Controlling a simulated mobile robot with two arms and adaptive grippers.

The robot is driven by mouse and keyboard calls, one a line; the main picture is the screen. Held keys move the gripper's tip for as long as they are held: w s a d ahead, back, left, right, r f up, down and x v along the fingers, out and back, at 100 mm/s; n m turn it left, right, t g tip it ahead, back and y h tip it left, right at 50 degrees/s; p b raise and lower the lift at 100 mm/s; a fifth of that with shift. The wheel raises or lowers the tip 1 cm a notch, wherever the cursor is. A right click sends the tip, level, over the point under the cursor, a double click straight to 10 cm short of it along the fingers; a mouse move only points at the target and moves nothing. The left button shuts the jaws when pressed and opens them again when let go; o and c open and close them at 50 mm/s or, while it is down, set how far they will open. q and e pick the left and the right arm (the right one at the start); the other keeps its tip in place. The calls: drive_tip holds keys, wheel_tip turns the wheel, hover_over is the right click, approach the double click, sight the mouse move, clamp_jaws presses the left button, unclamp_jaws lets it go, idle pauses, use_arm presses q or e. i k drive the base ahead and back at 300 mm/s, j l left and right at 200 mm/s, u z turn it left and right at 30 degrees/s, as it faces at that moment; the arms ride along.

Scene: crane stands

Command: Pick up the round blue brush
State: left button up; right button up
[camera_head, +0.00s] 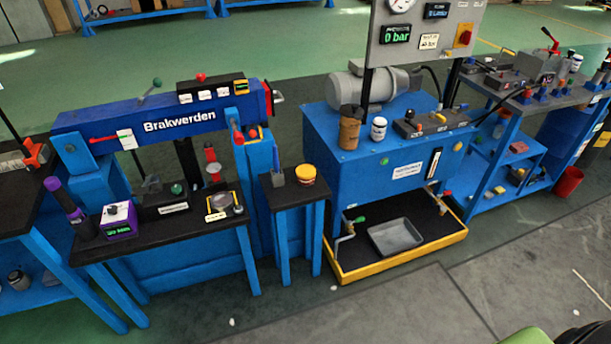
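I cannot make out a round blue brush with certainty. A small grey-blue upright item with a thin top (278,176) stands on the small blue side table (291,187), left of a yellow-lidded tub (306,174). It is too small to tell whether it is a brush. Neither of my grippers shows in the head view.
A blue bench marked "Brakwerden" (180,122) stands at left, with a black-topped table (170,230) before it. A blue pump unit (390,165) with a yellow-edged drip tray (400,262) stands centre right. A red bin (568,181) is at right. The front floor is mostly clear.

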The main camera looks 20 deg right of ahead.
sight(276, 162)
drive_tip(key=i+l, duration=0.1)
drive_tip(key=i, duration=1)
drive_tip(key=l+z, duration=0.05)
drive_tip(key=l, duration=0.05)
